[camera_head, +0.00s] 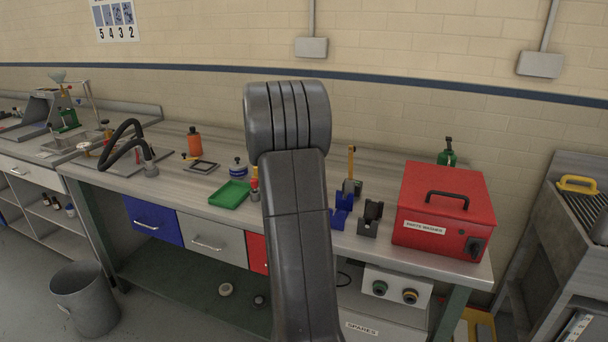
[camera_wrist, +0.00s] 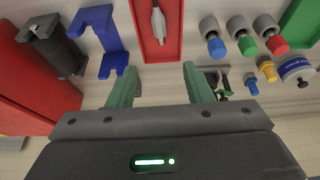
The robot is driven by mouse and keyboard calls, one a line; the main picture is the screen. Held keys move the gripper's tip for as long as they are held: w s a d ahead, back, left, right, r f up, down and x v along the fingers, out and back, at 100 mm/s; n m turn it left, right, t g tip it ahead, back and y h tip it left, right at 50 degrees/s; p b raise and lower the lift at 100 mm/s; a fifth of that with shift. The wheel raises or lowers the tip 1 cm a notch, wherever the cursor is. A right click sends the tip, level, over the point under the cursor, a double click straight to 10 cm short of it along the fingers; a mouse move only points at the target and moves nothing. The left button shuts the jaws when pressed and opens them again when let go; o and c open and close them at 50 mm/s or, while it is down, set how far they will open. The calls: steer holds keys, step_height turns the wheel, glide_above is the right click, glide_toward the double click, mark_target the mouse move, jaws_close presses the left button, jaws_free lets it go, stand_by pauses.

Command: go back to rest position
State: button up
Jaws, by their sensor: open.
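My gripper (camera_wrist: 159,70) shows in the wrist view with its two green fingers apart and nothing between them. It hangs over the workbench. A red tray (camera_wrist: 145,40) lies just beyond the fingertips, with a slim white and grey part (camera_wrist: 158,22) in it. In the head view my arm rises through the middle of the picture and hides the gripper and the bench behind it.
The wrist view shows a blue holder (camera_wrist: 103,38), a black holder (camera_wrist: 50,45) and several coloured-tipped cylinders near the gripper. In the head view, a red parts washer (camera_head: 430,204) stands right and a green tray (camera_head: 230,195) left. A grey bin (camera_head: 84,298) stands on the floor.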

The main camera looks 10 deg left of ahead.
steer(key=p+x, duration=0.1)
steer(key=x, duration=1.3)
steer(key=shift+r, duration=0.2)
steer(key=b+v, duration=0.1)
steer(key=v, duration=1.2)
steer(key=p+x, duration=0.1)
steer(key=x, duration=1.2)
steer(key=shift+p, duration=0.3)
step_height(320, 180, up, 5)
steer(key=p, duration=0.3)
steer(key=shift+p, duration=0.35)
steer(key=shift+s+d+b, duration=0.45)
steer(key=shift+s+d, duration=0.3)
steer(key=shift+s, duration=0.3)
